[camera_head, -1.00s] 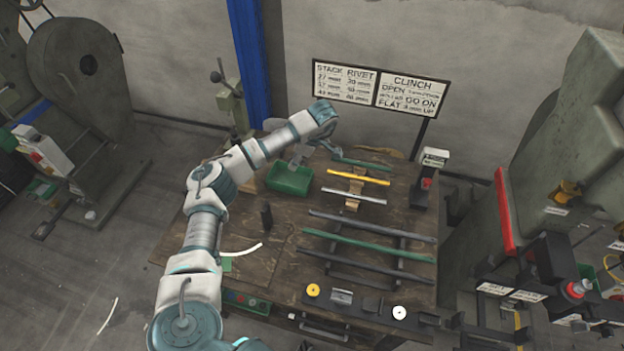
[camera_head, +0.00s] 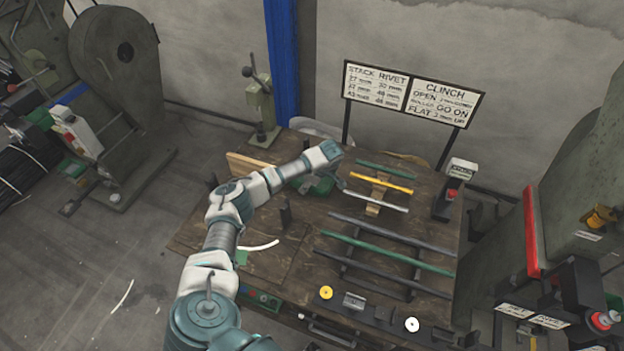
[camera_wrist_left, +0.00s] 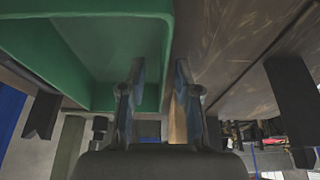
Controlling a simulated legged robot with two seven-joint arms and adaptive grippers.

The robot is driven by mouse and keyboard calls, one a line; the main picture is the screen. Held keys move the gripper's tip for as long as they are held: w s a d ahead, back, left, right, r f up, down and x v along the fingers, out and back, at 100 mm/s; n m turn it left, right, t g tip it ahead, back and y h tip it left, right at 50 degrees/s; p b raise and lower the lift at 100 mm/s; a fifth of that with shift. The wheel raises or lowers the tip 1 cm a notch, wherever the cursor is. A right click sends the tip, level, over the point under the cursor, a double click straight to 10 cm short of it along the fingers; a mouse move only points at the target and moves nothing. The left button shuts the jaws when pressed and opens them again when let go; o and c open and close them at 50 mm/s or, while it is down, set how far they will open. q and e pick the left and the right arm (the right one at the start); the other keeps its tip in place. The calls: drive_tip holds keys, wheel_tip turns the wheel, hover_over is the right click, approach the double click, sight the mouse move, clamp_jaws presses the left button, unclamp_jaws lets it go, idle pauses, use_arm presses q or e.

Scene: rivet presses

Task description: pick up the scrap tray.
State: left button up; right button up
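The scrap tray, a green open tray (camera_head: 318,188), sits at the back left of the wooden workbench in the head view, mostly hidden behind my left arm. In the left wrist view its green wall and inner floor (camera_wrist_left: 110,50) fill the upper left. My left gripper (camera_head: 341,181) is at the tray's right side. In the left wrist view its two fingers (camera_wrist_left: 158,85) are apart, with the tray's edge lying between them in the picture. I cannot tell whether either finger touches the wall. My right gripper is not in view.
Colored bars (camera_head: 382,181) lie right of the tray, and longer bars (camera_head: 385,252) rest on a rack in front. A dark upright post (camera_head: 285,213) stands left of the rack. A sign (camera_head: 410,93) stands behind the bench; a large press (camera_head: 580,190) is at right.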

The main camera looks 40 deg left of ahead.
use_arm(q)
drive_tip(key=shift+f, duration=0.3)
drive_tip(key=shift+d+r, duration=0.1)
drive_tip(key=shift+d, duration=0.15)
drive_tip(key=c, duration=0.3)
clamp_jaws()
drive_tip(key=shift+a, duration=0.2)
